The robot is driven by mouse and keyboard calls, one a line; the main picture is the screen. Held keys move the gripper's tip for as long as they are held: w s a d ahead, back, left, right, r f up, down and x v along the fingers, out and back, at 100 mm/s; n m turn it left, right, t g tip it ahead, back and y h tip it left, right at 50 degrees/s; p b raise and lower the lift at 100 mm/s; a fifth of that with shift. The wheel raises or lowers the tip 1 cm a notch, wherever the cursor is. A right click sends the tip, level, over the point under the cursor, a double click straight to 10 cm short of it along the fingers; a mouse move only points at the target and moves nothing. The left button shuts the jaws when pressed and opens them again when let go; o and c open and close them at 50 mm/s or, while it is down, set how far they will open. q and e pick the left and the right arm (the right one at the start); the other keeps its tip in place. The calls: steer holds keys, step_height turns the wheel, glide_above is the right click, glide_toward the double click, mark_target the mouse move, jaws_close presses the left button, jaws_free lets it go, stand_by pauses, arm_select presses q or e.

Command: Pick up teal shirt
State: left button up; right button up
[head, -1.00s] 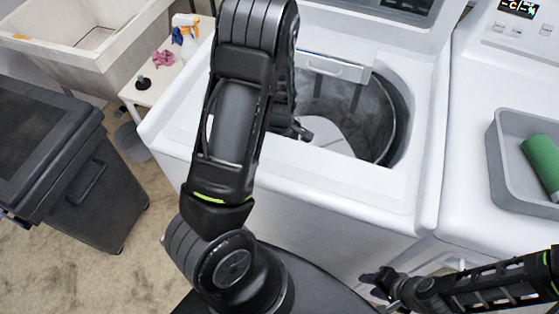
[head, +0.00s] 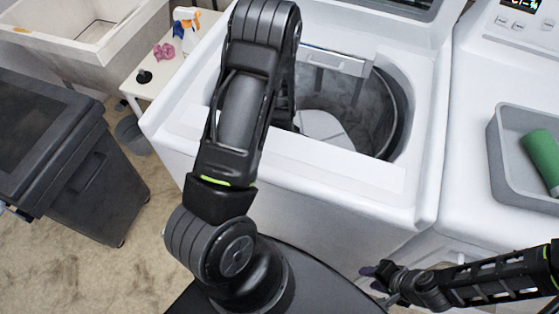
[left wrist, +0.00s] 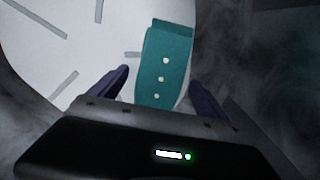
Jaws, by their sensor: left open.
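The teal shirt (left wrist: 165,62) shows in the left wrist view as a narrow teal piece with a row of pale buttons. It lies inside the washer drum, over the pale drum bottom. My left gripper (left wrist: 158,76) is open, with one dark purple finger on each side of the shirt's near end. I cannot tell whether the fingers touch it. In the head view my left arm reaches into the washer and hides its gripper, and the shirt is not visible. My right gripper (head: 374,277) is low at the right, outside the washer; its jaw state is unclear.
The open top-load washer (head: 310,170) has a raised rim around its drum (head: 345,100). To its right, a grey tray (head: 500,165) holds a green roll (head: 543,157). At left are a dark bin (head: 85,180), a sink (head: 75,40) and a shelf with a spray bottle (head: 186,28).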

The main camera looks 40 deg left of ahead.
arm_select(q)
step_height(320, 180, down, 3)
steer(key=shift+r, duration=0.2)
steer(key=shift+c, duration=0.2)
steer(key=c, duration=1.7)
